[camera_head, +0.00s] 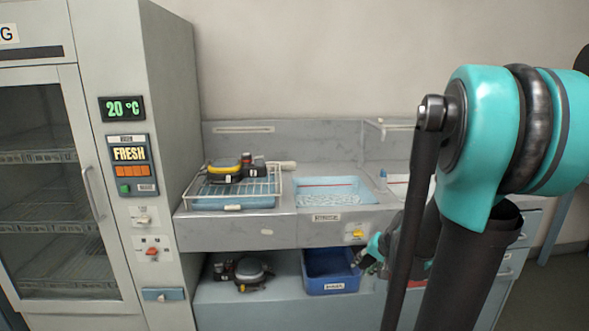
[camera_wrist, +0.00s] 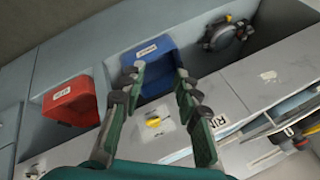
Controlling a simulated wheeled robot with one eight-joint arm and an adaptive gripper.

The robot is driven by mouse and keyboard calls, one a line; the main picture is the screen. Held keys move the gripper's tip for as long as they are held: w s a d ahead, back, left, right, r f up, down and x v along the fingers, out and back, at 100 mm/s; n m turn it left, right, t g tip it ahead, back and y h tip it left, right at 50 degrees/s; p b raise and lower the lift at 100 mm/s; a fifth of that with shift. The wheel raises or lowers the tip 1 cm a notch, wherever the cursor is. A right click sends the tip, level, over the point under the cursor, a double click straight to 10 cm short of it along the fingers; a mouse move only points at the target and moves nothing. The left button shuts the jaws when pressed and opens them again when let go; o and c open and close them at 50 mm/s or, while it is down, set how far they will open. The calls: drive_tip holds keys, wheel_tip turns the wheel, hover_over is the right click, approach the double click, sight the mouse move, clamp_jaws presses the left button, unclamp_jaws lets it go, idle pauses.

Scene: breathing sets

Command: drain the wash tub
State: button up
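The wash tub (camera_head: 299,186) is a light-blue basin set into the grey counter, with pale, foamy-looking liquid in it. A yellow knob (camera_head: 356,235) on a pale plate sits on the counter's front face, right of and below the tub. It also shows in the wrist view (camera_wrist: 153,121). My gripper (camera_head: 369,258) is just right of and below the knob in the head view, partly hidden by my arm. In the wrist view my gripper (camera_wrist: 160,88) has its fingers spread with nothing between them. The knob appears between the fingers, and I cannot tell whether they touch it.
A wire rack (camera_head: 237,190) with yellow and black gear stands left of the tub. Below are a blue bin (camera_head: 332,271), a red bin (camera_wrist: 72,101) and a dark mask-like item (camera_head: 250,270). A tall drying cabinet (camera_head: 120,150) stands at the left.

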drive_tip(key=s+a+f+n+g+h, duration=0.1)
drive_tip(key=s+f+n, duration=0.15)
drive_tip(key=s, duration=0.45)
drive_tip(key=s+a+f+n+h, duration=0.1)
drive_tip(key=s+a+n+h, duration=0.15)
drive_tip(key=s, duration=0.45)
drive_tip(key=w+d+r+m+t+y, duration=0.1)
drive_tip(key=w+d+r+m+y, duration=0.15)
drive_tip(key=w, duration=0.45)
drive_tip(key=w+d+r+m+y, duration=0.1)
drive_tip(key=w+d+m, duration=0.15)
drive_tip(key=w, duration=0.45)
drive_tip(key=w+d+m+t+y, duration=0.25)
drive_tip(key=w+d+m, duration=0.35)
drive_tip(key=w+d, duration=0.65)
drive_tip(key=w+d+f+m+t+h, duration=0.2)
drive_tip(key=d+m+t, duration=0.4)
drive_tip(key=d, duration=1.4)
drive_tip(key=s+d+f+m+t+h, duration=0.1)
drive_tip(key=s+d+f+m+t, duration=0.15)
drive_tip(key=d, duration=0.55)
drive_tip(key=s+d+f+m+t+h, duration=0.1)
drive_tip(key=s+d+m, duration=0.15)
drive_tip(key=d, duration=0.45)
drive_tip(key=w, duration=1.6)
drive_tip(key=shift+w+a, duration=0.25)
drive_tip(key=shift+a, duration=0.2)
drive_tip(key=shift+r, duration=0.1)
clamp_jaws()
